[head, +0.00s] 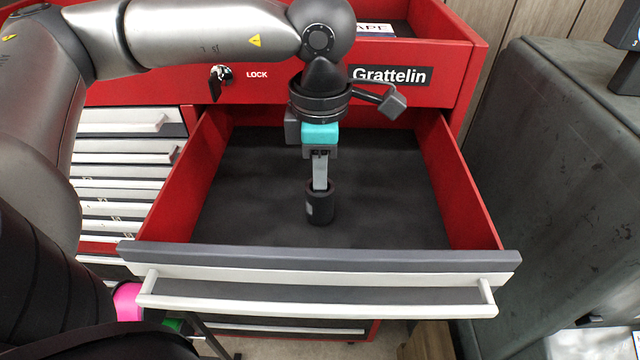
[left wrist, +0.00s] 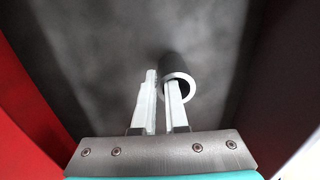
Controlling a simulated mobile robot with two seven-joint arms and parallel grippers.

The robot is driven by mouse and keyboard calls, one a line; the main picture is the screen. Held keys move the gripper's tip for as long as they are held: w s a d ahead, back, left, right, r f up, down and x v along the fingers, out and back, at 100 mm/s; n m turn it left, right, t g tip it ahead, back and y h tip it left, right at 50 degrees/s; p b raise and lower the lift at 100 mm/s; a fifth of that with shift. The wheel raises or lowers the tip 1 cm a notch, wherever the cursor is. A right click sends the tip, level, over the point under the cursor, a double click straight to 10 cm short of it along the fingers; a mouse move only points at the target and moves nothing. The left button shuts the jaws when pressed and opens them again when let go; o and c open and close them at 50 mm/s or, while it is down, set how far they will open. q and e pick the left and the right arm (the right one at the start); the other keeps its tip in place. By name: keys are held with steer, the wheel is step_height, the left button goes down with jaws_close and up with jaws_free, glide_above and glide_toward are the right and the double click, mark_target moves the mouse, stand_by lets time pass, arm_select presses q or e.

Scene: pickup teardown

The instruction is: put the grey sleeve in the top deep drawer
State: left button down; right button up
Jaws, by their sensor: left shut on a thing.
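The grey sleeve (head: 320,205) is a short dark cylinder, upright inside the open top deep drawer (head: 400,262). My left gripper (head: 320,186) reaches down into the drawer and is shut on the sleeve's wall. In the left wrist view the sleeve (left wrist: 179,68) shows its pale rim, with one finger of the gripper (left wrist: 163,90) inside its bore and the other outside. I cannot tell whether the sleeve's lower end touches the drawer floor. My right gripper is not in view.
The red tool chest (head: 300,85) has several shut, shallower drawers (head: 120,185) at the left. The open drawer's floor (head: 390,190) is otherwise bare. Red side walls and a white front handle (head: 320,303) bound it. A dark grey cabinet (head: 560,160) stands close at the right.

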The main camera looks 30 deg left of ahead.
arm_select(q)
steer(key=shift+f, duration=0.4)
steer(key=shift+f, duration=0.1)
steer(key=c, duration=1.4)
jaws_free()
steer(key=shift+f, duration=0.1)
steer(key=o, duration=0.4)
steer(key=shift+o, duration=0.2)
steer(key=shift+r, duration=0.2)
step_height(320, 180, up, 12)
steer(key=shift+r, duration=0.1)
